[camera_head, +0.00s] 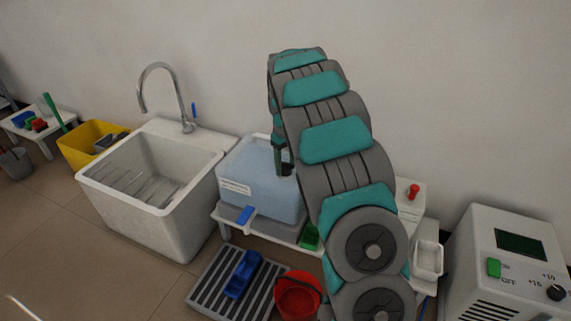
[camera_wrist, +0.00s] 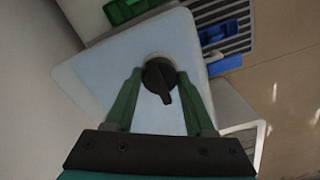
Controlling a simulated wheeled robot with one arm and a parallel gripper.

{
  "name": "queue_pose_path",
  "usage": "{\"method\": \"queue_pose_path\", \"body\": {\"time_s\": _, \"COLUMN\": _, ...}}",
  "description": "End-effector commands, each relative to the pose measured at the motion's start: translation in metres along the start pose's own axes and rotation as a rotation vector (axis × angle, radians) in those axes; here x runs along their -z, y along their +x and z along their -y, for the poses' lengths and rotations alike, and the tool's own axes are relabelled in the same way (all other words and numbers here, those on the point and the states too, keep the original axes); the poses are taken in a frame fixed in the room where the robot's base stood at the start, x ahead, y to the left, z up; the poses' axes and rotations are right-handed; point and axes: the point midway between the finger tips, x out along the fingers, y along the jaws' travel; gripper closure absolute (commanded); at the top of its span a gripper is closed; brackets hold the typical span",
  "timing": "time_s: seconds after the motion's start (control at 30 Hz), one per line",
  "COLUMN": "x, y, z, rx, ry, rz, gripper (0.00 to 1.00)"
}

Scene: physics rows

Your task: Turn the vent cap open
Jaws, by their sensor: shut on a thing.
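The vent cap (camera_wrist: 158,76) is a dark round knob with a pointed grip, on top of the pale blue tank (camera_wrist: 100,75). In the wrist view its grip points down and slightly right. My gripper (camera_wrist: 160,74) has its two green fingers on either side of the cap and is shut on it. In the head view the tank (camera_head: 250,178) stands on a low white stand beside the sink, and my gripper (camera_head: 281,160) reaches down onto its top. My arm hides the tank's right side there, and the cap is mostly covered.
A white sink (camera_head: 145,215) with a tall tap stands left of the tank. A blue spigot (camera_head: 246,214) sticks out in front. On the floor are a grey slatted mat (camera_head: 212,283) and a red bucket (camera_head: 298,297). A grey control box (camera_head: 510,265) stands at right.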

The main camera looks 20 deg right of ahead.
Motion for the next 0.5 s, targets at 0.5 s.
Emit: {"method": "queue_pose_path", "body": {"time_s": 0.5, "x": 0.0003, "y": -0.0004, "z": 0.0008, "rx": 0.001, "ry": 0.224, "rz": 0.0, "gripper": 1.0}}
